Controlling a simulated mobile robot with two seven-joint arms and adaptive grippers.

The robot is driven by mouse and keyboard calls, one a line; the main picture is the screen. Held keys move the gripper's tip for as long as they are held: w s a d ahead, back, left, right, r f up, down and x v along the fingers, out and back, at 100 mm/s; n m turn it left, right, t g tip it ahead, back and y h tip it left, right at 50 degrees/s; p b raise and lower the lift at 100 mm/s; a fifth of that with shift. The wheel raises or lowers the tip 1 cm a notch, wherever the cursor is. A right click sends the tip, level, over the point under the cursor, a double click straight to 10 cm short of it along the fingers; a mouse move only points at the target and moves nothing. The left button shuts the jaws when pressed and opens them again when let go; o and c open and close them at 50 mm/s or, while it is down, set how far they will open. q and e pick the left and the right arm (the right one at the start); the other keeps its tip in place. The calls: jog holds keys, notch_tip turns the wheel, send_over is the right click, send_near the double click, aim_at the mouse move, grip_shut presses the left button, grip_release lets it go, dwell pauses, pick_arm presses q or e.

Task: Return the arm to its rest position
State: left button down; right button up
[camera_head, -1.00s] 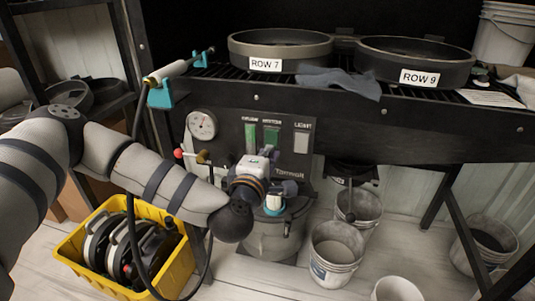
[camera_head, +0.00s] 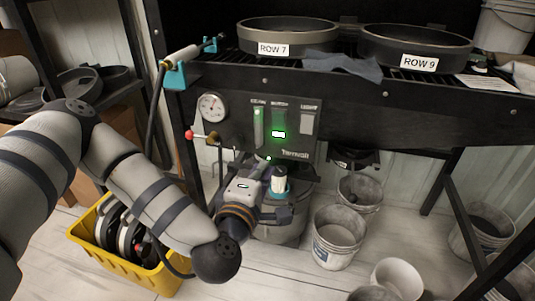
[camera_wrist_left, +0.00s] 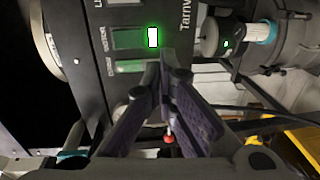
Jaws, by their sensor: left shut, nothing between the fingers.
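My left arm comes in from the left of the head view, bent at the elbow. Its gripper (camera_head: 264,164) is low in front of the control panel (camera_head: 292,138), apart from the switches. In the wrist view the gripper (camera_wrist_left: 167,58) has its two dark fingers together at the tips with nothing between them. Behind them the panel's middle switch (camera_wrist_left: 130,38) glows green around a bright rectangle. The same switch (camera_head: 278,132) glows in the head view. My right gripper is not in view.
A canister (camera_head: 278,222) with a white and teal top stands close behind my wrist. A yellow crate (camera_head: 85,232) lies under my forearm. The dark bench (camera_head: 400,115) carries round ROW 7 and ROW 9 pans. White buckets (camera_head: 338,238) stand on the floor at right.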

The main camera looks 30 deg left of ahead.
pick_arm(q)
jog(key=shift+v, duration=0.8)
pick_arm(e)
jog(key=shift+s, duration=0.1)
pick_arm(q)
jog(key=shift+s+f, duration=0.1)
jog(key=shift+f, duration=0.05)
jog(key=s+d+f+m+g+h+p, duration=0.3)
jog(key=s+d+f+m+g+h, duration=0.55)
jog(key=s+d+f+m, duration=0.55)
jog(key=s+a+f+m+g+y, duration=0.1)
jog(key=s+a+m+g, duration=0.1)
jog(key=s, duration=0.6)
jog(key=s+a+f+m+g+y+p, duration=0.1)
jog(key=s+a+f+m+g+y, duration=0.1)
jog(key=s+a+g, duration=0.3)
jog(key=s+a+f+m+g+y+p, duration=0.1)
jog(key=s+a+m+g, duration=0.1)
jog(key=s, duration=1.1)
jog(key=a+g, duration=0.1)
jog(key=a, duration=0.1)
jog(key=shift+s+a+f, duration=0.25)
jog(key=shift+a+f, duration=0.1)
jog(key=shift+a, duration=0.05)
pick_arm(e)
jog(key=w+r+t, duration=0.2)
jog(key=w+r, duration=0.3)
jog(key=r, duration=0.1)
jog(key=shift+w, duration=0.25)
